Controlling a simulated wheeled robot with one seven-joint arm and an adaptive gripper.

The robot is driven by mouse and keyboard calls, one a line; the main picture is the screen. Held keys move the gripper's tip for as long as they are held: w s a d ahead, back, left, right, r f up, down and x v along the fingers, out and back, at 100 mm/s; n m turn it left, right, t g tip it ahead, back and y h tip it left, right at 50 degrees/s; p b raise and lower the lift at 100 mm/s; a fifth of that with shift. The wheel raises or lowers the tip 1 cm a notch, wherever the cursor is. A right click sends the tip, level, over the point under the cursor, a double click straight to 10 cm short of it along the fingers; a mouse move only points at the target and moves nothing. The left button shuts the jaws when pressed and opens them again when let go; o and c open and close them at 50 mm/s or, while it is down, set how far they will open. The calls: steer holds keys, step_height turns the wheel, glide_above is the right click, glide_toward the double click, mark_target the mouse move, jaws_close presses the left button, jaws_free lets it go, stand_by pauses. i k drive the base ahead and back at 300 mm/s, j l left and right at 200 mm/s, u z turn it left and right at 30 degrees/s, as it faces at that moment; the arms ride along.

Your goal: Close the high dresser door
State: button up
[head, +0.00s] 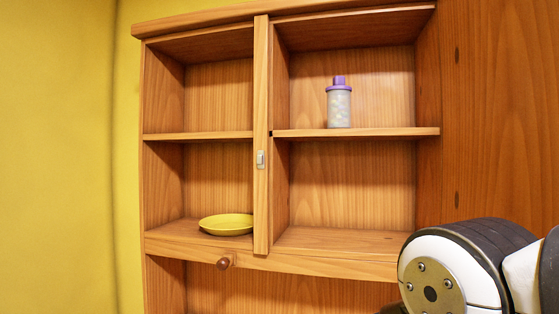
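The high dresser (205,138) fills the middle of the head view, its front open to shelves on both sides of a narrow upright (261,205). The upright carries a small white fitting (261,159). A large wooden panel (505,110) stands at the right edge, beside the right compartment. It looks like the dresser door swung wide open, with two small dark marks along its inner side. Its outer edge runs out of the picture. My arm shows at the lower right, in front of the panel's lower part. My gripper is not in view.
A yellow plate (227,225) lies on the lower left shelf. A jar with a purple lid (339,104) stands on the upper right shelf. A round wooden knob (224,263) sits below the left compartment. A yellow wall (60,150) is at the left.

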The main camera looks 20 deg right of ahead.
mark_target(500, 58)
steer(key=k+l+z, duration=0.25)
steer(key=k, duration=0.25)
steer(key=k+l+z, duration=0.25)
steer(key=k, duration=0.25)
